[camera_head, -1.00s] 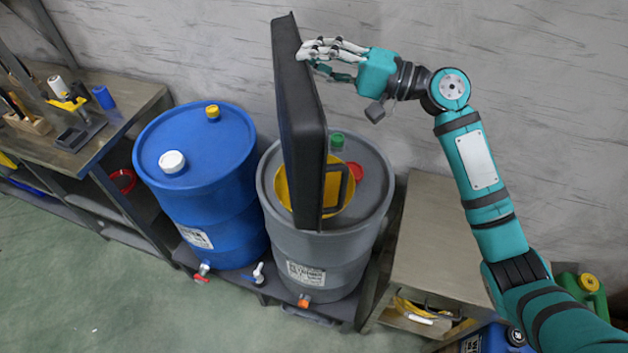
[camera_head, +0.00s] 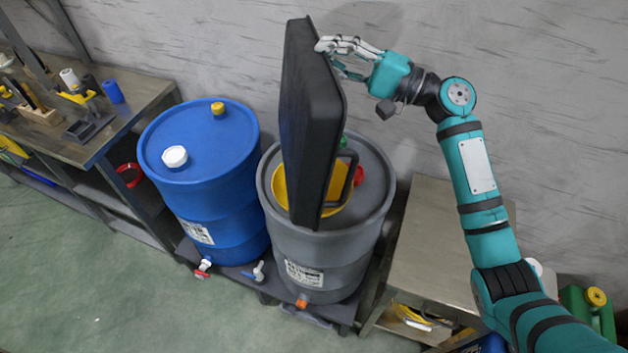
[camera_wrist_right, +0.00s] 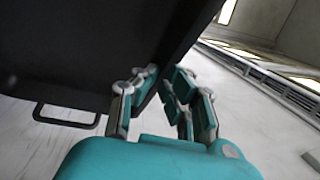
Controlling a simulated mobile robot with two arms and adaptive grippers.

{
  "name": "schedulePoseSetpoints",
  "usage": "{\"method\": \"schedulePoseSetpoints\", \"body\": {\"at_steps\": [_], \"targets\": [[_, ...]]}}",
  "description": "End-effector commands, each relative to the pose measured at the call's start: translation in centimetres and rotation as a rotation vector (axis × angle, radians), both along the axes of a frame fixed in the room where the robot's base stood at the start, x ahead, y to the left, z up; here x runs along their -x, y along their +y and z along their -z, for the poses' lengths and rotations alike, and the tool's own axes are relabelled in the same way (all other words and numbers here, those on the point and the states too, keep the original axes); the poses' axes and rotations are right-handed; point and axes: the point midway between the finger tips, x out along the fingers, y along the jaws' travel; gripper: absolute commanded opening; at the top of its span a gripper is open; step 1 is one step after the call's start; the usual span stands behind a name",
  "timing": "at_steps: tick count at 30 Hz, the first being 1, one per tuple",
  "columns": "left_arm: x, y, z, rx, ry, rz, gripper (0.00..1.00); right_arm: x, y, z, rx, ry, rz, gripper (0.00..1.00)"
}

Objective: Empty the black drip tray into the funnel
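The black drip tray (camera_head: 308,115) is tipped steeply on edge above the grey drum (camera_head: 330,245), its lower end over the yellow funnel (camera_head: 337,190). The funnel sits on the drum's top, partly hidden behind the tray. My right gripper (camera_head: 335,52) is closed on the tray's upper right edge. In the right wrist view the fingers (camera_wrist_right: 155,92) grip the tray's rim (camera_wrist_right: 190,40), and a tray handle (camera_wrist_right: 66,118) shows at left. The tray's inside faces away, so its contents are hidden. My left gripper is not in view.
A blue drum (camera_head: 200,165) stands left of the grey one. A workbench (camera_head: 60,140) with tools is at far left. A low metal table (camera_head: 440,245) stands right of the grey drum, under my right arm. Green floor in front is clear.

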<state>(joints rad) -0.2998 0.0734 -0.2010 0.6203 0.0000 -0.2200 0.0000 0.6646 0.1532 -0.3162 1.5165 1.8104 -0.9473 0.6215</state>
Motion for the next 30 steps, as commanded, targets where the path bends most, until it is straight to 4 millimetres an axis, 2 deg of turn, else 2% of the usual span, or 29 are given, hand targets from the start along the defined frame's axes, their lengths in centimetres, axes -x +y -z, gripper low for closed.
{"method": "schedulePoseSetpoints", "body": {"at_steps": [8, 30], "targets": [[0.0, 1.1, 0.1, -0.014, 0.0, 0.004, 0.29, -0.6, -0.7, 0.0, -0.019, 0.018, -0.005, 0.0], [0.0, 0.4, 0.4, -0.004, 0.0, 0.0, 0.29, -1.3, -0.6, 0.2, -0.042, 0.035, -0.006, 0.0]]}}
